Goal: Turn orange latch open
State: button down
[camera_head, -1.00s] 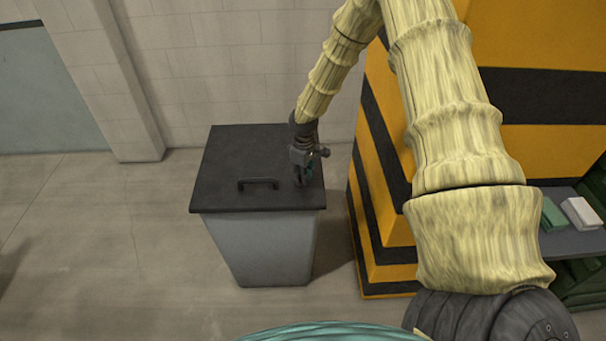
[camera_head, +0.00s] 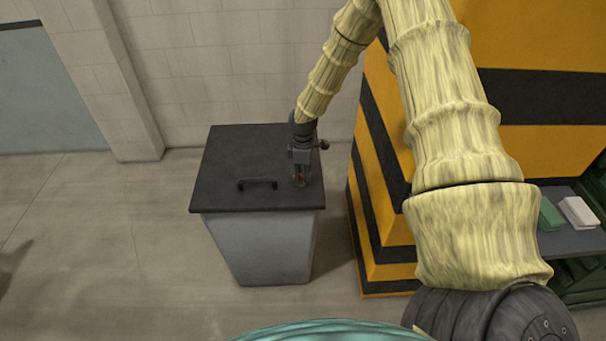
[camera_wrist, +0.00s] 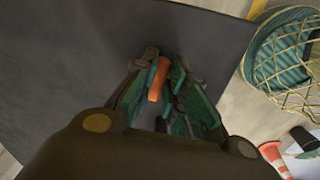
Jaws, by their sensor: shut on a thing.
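The orange latch (camera_wrist: 158,80) stands on the dark lid (camera_wrist: 60,60) of a grey bin. In the wrist view my gripper (camera_wrist: 160,82) has its green-padded fingers on both sides of the latch, shut on it. In the head view my gripper (camera_head: 300,180) points down at the right part of the lid (camera_head: 225,160), right of the black handle (camera_head: 258,184). The lid lies flat on the grey bin body (camera_head: 262,245).
A yellow and black striped block (camera_head: 375,230) stands close right of the bin. A shelf with a green box (camera_head: 551,214) and a white box (camera_head: 578,212) is at far right. The wrist view shows a traffic cone (camera_wrist: 272,155). The floor left of the bin is clear.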

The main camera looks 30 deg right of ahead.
jog(key=shift+d, duration=0.1)
jog(key=c, duration=1.4)
grip_release()
jog(key=shift+c, duration=0.2)
jog(key=shift+r, duration=0.1)
notch_tip(320, 180, up, 12)
